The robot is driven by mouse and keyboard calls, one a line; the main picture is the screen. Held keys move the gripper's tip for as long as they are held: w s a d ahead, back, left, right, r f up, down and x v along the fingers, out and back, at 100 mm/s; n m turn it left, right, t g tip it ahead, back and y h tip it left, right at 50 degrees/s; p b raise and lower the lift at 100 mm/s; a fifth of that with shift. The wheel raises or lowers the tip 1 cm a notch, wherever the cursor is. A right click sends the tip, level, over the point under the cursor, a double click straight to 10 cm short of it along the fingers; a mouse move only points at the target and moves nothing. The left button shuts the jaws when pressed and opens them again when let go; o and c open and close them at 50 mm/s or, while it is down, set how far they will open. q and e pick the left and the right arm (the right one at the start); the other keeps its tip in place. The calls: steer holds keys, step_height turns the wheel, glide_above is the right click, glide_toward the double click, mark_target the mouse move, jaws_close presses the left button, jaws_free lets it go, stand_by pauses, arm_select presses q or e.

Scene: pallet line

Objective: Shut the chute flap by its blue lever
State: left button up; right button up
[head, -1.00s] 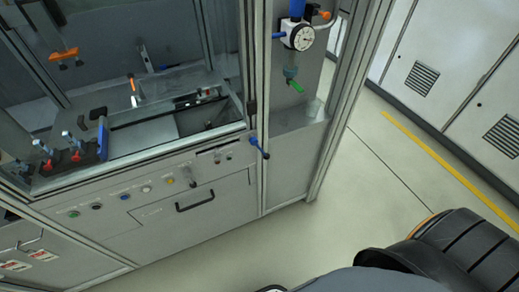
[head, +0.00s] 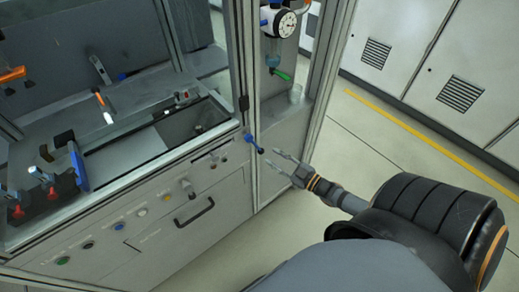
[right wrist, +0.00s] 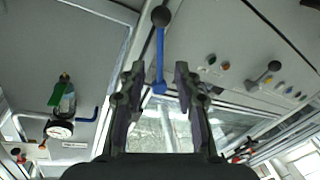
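The blue lever (head: 253,142) with a dark ball knob sticks out from the front of the machine, near its right corner post. In the right wrist view the blue lever (right wrist: 160,55) shows between my finger lines, its knob beyond the tips. My right gripper (head: 271,158) is open and empty, just right of the knob in the head view, with its fingers pointing at the lever. It also shows open in the right wrist view (right wrist: 160,68). I cannot make out the chute flap for sure or how far it stands open. My left gripper is not in view.
A drawer handle (head: 194,212) and several coloured buttons sit on the front panel. A gauge (head: 278,22) and a green-handled valve (head: 281,73) are above the lever. A corner post (head: 319,85) stands close to the gripper. The floor at right is clear.

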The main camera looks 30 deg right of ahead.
mark_target(258, 147)
steer(key=b+x, duration=0.1)
steer(key=x, duration=0.6)
steer(key=shift+w+a, duration=0.1)
steer(key=shift+w, duration=0.15)
jaws_close()
